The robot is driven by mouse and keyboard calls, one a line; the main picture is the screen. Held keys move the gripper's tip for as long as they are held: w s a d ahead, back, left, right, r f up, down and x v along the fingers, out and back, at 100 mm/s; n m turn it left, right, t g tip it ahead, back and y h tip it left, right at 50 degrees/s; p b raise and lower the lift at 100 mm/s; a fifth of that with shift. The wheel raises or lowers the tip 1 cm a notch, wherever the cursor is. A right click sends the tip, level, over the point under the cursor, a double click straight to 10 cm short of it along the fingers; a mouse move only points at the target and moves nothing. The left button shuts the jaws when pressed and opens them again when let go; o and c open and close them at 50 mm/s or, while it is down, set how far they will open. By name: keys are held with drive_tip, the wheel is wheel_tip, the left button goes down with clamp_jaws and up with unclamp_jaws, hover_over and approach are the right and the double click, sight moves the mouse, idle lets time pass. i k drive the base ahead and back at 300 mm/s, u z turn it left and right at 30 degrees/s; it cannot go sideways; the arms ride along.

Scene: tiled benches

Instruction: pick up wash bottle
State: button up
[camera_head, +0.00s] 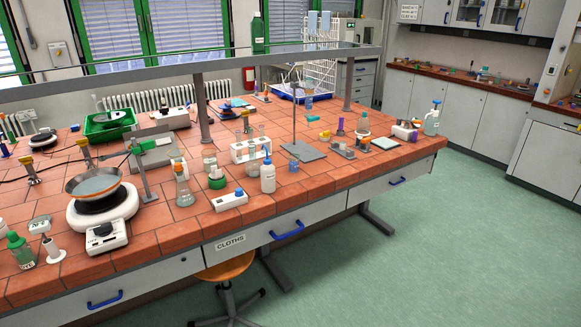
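A small white squeeze bottle (268,180) with a blue top stands upright near the front edge of the tiled bench, right of the middle of its length. A larger pale bottle (432,124) with a blue and white top stands at the bench's right end. Either could be the wash bottle; I cannot tell which from here. My gripper is not in view.
The tiled bench (160,224) is crowded. A conical flask (183,190) and a white rack (250,151) stand near the small bottle. A pan (93,184) sits on a hotplate at left. A wooden stool (226,268) stands below the front edge. The green floor (450,250) at right is clear.

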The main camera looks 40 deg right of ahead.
sight(268, 169)
drive_tip(key=u, duration=1.6)
drive_tip(key=i, duration=0.35)
drive_tip(key=z, duration=0.65)
